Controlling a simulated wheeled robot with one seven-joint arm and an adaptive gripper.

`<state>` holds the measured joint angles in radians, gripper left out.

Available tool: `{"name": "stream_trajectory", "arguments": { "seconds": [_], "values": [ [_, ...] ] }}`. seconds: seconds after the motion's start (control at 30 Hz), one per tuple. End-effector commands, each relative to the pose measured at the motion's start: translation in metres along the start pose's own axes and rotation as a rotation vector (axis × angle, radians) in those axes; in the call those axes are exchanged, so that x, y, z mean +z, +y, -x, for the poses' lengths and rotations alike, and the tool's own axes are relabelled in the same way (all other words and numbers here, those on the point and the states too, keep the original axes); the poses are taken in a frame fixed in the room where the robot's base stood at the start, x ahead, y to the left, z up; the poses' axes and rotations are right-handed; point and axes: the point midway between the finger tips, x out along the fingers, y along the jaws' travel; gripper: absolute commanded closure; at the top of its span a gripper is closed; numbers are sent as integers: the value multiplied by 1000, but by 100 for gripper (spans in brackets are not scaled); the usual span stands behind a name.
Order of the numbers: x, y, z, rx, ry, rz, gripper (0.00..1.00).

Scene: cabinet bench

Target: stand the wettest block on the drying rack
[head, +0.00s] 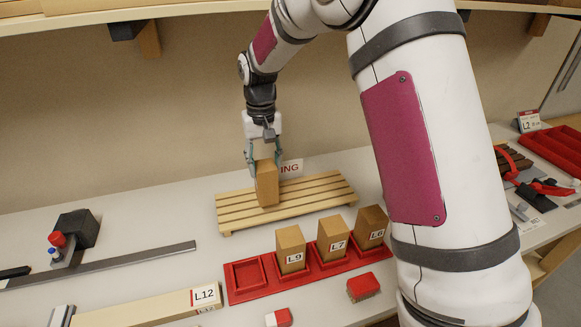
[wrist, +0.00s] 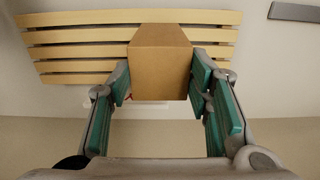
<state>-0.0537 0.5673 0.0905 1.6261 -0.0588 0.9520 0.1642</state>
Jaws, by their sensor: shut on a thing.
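A plain brown block (head: 267,183) stands upright on or just above the slatted wooden drying rack (head: 330,191); I cannot tell whether it touches the slats. My gripper (head: 264,156) is shut on the upper part of this block from above. In the wrist view the block (wrist: 161,62) sits between the green-padded fingers (wrist: 161,84), with the rack's slats (wrist: 75,50) beyond it. Three similar blocks labelled L9 (head: 290,245), L7 (head: 332,236) and L6 (head: 371,223) stand in a red tray (head: 248,292). The tray's leftmost slot is empty. The held block's label is not visible.
A sign ending in "ING" (head: 291,168) stands behind the rack, partly hidden. A long beam labelled L12 (head: 206,295), a metal bar (head: 130,260) and a black block (head: 78,229) lie to the left. A shelf overhangs above.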

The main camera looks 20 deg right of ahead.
Motion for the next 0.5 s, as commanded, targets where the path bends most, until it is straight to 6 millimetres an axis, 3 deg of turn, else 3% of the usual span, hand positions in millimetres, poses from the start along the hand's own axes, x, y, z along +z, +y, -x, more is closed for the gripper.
{"name": "stream_trajectory", "arguments": {
  "seconds": [0.1, 0.2, 0.5],
  "values": [
    [1, 27, 2, 0, 1, -4, 82],
    [0, 41, 2, 0, 2, -2, 82],
    [0, 62, 1, 0, 2, -2, 82]
  ]
}}
